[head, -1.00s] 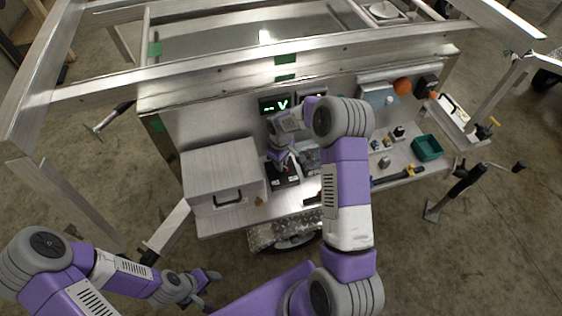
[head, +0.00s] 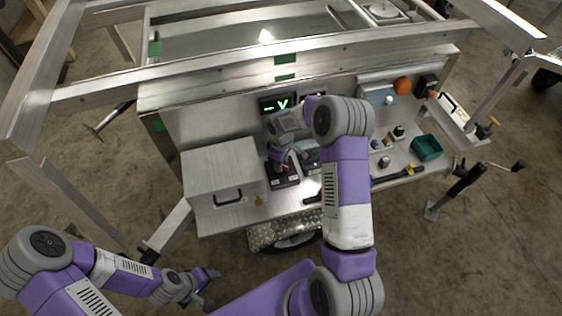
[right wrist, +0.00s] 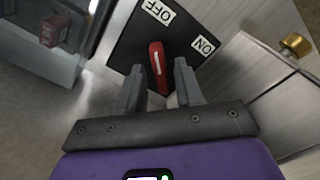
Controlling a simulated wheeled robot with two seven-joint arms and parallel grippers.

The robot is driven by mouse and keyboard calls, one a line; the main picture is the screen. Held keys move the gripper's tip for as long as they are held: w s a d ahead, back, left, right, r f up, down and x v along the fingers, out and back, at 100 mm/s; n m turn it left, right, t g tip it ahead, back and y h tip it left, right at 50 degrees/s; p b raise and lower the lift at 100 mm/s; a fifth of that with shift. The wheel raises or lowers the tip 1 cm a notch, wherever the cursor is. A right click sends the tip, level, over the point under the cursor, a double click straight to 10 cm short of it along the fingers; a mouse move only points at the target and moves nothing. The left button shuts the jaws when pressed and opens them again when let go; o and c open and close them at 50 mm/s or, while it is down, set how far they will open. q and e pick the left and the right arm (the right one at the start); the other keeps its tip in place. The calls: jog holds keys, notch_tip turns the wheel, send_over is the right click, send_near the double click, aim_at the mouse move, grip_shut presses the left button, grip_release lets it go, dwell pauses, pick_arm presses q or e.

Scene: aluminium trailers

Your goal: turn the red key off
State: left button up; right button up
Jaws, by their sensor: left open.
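The red key (right wrist: 157,62) with a white mark stands on a black plate (right wrist: 128,48) in the right wrist view. The OFF label (right wrist: 158,11) is above its far end in the picture, and the ON label (right wrist: 204,45) is to its right. My right gripper (right wrist: 161,72) is open with one finger on each side of the key, with gaps visible beside it. In the head view the black plate (head: 284,182) lies under my right gripper, which mostly hides the key. My left gripper (head: 212,285) is open and empty at the lower left, away from the trailer.
A metal box (head: 222,172) with a black handle stands left of the plate. A brass knob (right wrist: 296,44) is close on the right in the wrist view. A teal bin (head: 427,148) and several small items are further right on the shelf. A trailer beam (head: 220,72) runs behind.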

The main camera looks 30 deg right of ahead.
notch_tip(320, 180, up, 8)
jog(key=shift+f+p, duration=0.2)
jog(key=shift+p, duration=0.55)
jog(key=shift+f, duration=0.1)
